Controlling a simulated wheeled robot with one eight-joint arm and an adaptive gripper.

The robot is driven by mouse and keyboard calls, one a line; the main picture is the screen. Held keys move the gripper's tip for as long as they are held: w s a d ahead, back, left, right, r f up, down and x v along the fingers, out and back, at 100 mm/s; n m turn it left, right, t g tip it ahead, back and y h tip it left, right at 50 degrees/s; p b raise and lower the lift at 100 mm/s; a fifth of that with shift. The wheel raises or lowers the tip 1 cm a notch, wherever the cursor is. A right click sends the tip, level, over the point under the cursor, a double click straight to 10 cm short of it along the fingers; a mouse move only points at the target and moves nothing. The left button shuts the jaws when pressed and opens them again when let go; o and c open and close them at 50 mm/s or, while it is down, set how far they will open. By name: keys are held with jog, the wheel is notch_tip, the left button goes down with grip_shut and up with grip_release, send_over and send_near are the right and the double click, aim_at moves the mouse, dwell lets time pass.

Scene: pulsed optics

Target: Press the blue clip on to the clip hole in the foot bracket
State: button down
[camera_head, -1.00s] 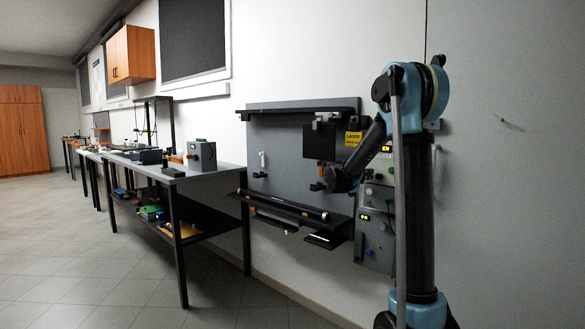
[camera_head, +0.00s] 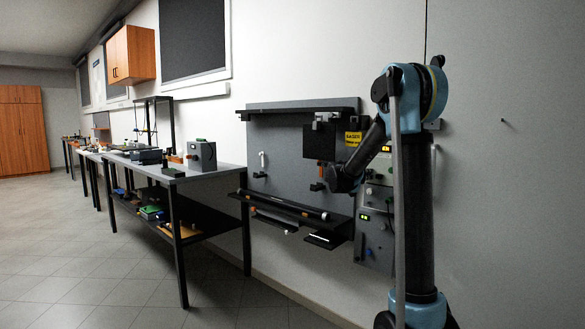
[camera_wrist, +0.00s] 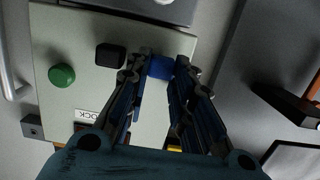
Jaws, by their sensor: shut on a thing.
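In the wrist view the blue clip (camera_wrist: 160,67) is a small blue block between the tips of my gripper (camera_wrist: 160,80). My gripper is shut on it, in front of a pale grey panel. I cannot make out a clip hole or tell which part is the foot bracket. In the head view my gripper's tips and the clip are hidden behind my arm, near the grey wall board.
In the wrist view the pale panel (camera_wrist: 62,108) carries a green knob (camera_wrist: 61,75) and a black square part (camera_wrist: 110,55). A dark part with an orange end (camera_wrist: 313,90) lies to the right. In the head view a dark shelf (camera_head: 290,207) juts from the board, left of my arm.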

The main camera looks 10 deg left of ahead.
jog(key=f+v, duration=0.1)
jog(key=v, duration=0.5)
dwell(0.7)
jog(key=shift+a, duration=0.1)
